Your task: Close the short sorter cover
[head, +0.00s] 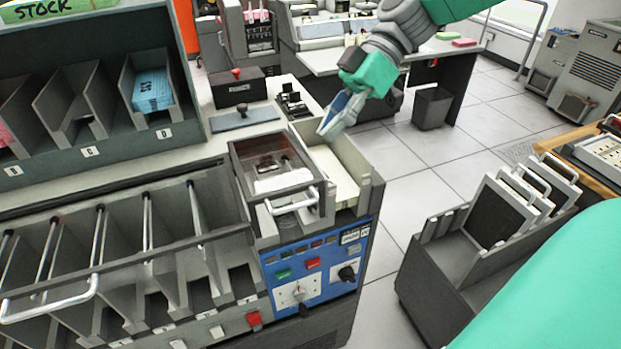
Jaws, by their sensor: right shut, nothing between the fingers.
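The short sorter cover (243,203) is a dark frame with a clear pane and a pale curved handle (292,201) at its front. It lies over the feed section of the grey sorter, above the blue control panel (312,272). It looks roughly flat; I cannot tell whether it is fully down. My right gripper (334,122) is shut and empty. It points down and left, behind and to the right of the cover, near the far end of the open cream-floored tray (335,177), and appears apart from the cover. My left gripper is out of view.
A long cover with a handle (48,312) spans the sorter pockets at left. The stock rack (95,165) stands behind it. A small dark box with a red knob (238,90) is behind the cover. A grey card rack (470,255) stands at right, across clear floor.

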